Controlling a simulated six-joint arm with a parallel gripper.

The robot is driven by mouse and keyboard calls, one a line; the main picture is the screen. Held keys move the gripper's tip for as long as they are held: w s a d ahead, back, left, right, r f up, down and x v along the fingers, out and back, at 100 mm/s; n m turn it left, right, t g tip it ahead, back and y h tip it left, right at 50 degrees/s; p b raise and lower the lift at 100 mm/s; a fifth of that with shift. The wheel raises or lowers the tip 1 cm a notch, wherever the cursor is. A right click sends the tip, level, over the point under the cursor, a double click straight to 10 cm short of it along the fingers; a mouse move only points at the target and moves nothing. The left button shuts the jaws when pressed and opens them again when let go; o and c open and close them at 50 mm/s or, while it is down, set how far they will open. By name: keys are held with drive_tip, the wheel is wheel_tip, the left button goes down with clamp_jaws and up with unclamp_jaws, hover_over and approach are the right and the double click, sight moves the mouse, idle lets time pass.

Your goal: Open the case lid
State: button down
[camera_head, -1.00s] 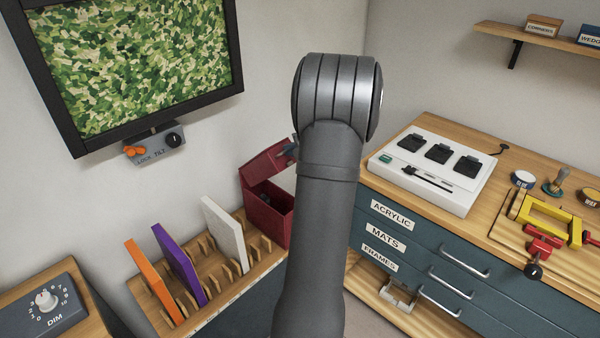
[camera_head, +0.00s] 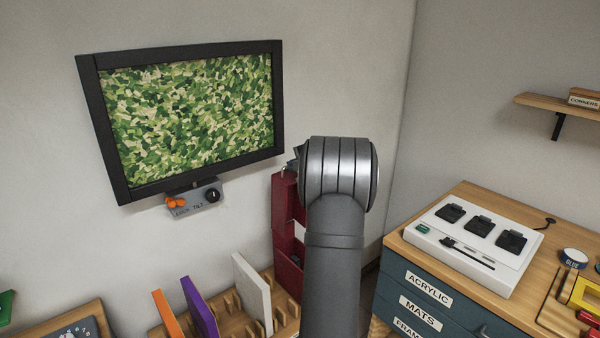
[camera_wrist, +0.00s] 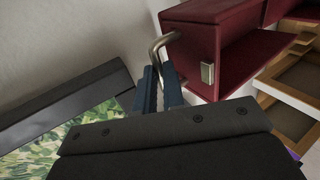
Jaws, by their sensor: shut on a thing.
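The dark red case (camera_head: 289,268) stands at the right end of the slotted rack in the head view, partly hidden behind my arm. Its lid (camera_head: 284,205) stands raised, roughly upright, above the body. In the wrist view the hollow lid (camera_wrist: 188,48) fills the upper right, with a small metal latch plate (camera_wrist: 207,74) on its edge. A bent metal handle (camera_wrist: 161,42) sticks out from the lid. My gripper (camera_wrist: 158,84) is shut on this handle with its blue fingers. In the head view the gripper (camera_head: 292,163) is mostly hidden behind my wrist.
A framed screen (camera_head: 278,110) hangs on the wall left of the lid, with a tilt-lock box (camera_head: 195,200) below it. Orange, purple and white panels (camera_head: 253,292) stand in the rack (camera_head: 287,318). A drawer cabinet (camera_head: 396,285) stands to the right.

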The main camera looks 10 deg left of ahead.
drive_tip(key=shift+w+a+r, duration=0.15)
drive_tip(key=shift+w+r, duration=0.05)
drive_tip(key=shift+r, duration=0.2)
drive_tip(key=c, duration=1.5)
unclamp_jaws()
drive_tip(key=shift+c, duration=0.2)
drive_tip(key=shift+f, duration=0.1)
drive_tip(key=shift+s+d, duration=0.2)
drive_tip(key=shift+d, duration=0.05)
drive_tip(key=v, duration=1.7)
drive_tip(key=shift+r, duration=0.25)
drive_tip(key=shift+a, duration=0.15)
